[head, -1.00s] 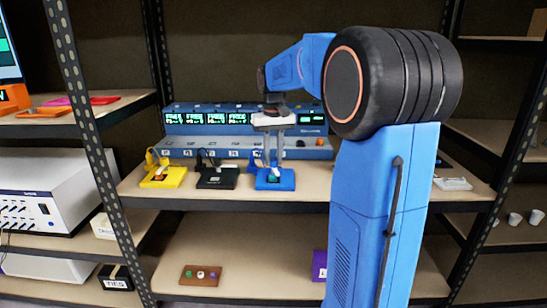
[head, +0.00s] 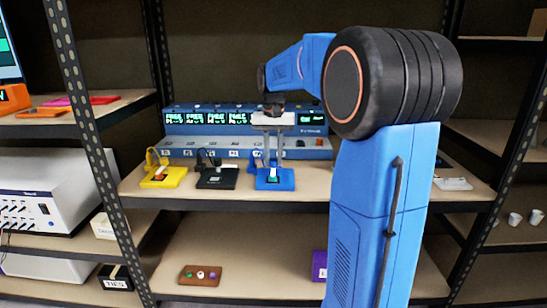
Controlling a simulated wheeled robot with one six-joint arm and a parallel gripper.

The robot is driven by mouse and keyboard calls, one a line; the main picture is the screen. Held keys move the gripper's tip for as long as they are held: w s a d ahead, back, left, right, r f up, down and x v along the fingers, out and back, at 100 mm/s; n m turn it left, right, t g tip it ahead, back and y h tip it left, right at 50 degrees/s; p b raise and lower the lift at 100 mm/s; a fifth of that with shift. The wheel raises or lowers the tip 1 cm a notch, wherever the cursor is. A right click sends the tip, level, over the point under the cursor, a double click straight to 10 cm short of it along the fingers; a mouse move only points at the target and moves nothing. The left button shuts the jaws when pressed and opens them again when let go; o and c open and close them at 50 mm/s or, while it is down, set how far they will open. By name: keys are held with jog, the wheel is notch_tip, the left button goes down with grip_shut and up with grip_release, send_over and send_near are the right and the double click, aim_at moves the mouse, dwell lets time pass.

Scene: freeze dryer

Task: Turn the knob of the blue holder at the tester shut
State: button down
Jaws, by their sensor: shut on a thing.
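The blue holder (head: 284,183) stands on the middle shelf in front of the tester (head: 243,147), at the right end of a row of holders. My gripper (head: 273,163) reaches down over it from above. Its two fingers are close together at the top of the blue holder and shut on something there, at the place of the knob. The knob itself is hidden between the fingers, so its turn angle cannot be told. The tester shows several lit green displays along its top.
A black holder (head: 210,181) stands close to the left of the blue one, and a yellow holder (head: 163,182) further left. A white item (head: 453,184) lies at the shelf's right. Rack posts (head: 85,130) stand at the sides. The shelf's front edge is clear.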

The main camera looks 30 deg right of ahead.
aim_at(273, 159)
jog(key=c, duration=1.5)
grip_release()
jog(key=shift+r, duration=0.15)
notch_tip(273, 159, up, 17)
jog(key=shift+r, duration=0.1)
jog(key=s+a+f+n+t, duration=0.1)
jog(key=s+a+f+n, duration=0.1)
jog(key=s+a+f, duration=0.5)
jog(key=s+a+f+n+t, duration=0.1)
jog(key=s+a+f+n, duration=0.2)
jog(key=s, duration=0.6)
jog(key=s+a+f+t, duration=0.1)
jog(key=s+a+f, duration=0.1)
jog(key=s+f, duration=0.2)
jog(key=s+a+f+n+t, duration=0.1)
jog(key=s+a+f, duration=0.1)
jog(key=s+f, duration=0.3)
jog(key=s+a+f+n, duration=0.1)
jog(key=s+a+f, duration=0.1)
jog(key=s+f, duration=0.3)
jog(key=shift+s+a+f+t, duration=0.1)
jog(key=shift+s+f+t, duration=0.1)
jog(key=shift+f, duration=0.65)
jog(key=shift+s+a+f+t, duration=0.1)
jog(key=shift+f+t, duration=0.1)
jog(key=shift+f, duration=0.6)
